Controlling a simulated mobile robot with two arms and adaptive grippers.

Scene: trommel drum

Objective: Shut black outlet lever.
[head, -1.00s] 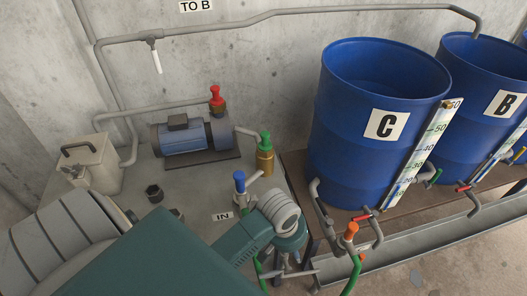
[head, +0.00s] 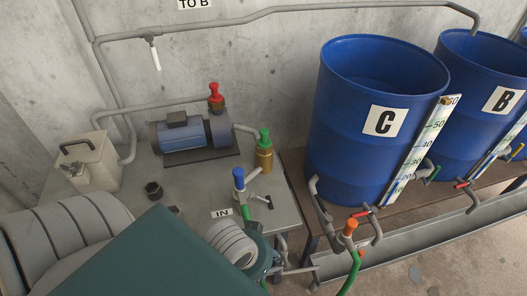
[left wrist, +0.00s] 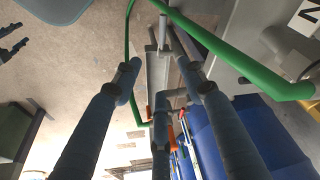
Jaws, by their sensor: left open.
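My left gripper (head: 284,270) is low at the front edge of the pump table, partly hidden behind my own wrist. In the left wrist view its two fingers (left wrist: 160,78) are spread apart, with nothing clearly held between them. A small dark-ended handle (head: 268,202) shows on the table beside the blue-capped valve (head: 239,180); I cannot tell whether it is the black outlet lever. No other black lever is clear. A dark two-pronged shape at the left edge of the wrist view may be my right gripper (left wrist: 14,40).
Blue barrel C (head: 350,130) and barrel B (head: 472,100) stand at right above a metal trough (head: 420,235). An orange-capped valve (head: 350,228) with a green hose is right of my gripper. The pump (head: 183,137) and green-capped valve (head: 264,150) stand behind.

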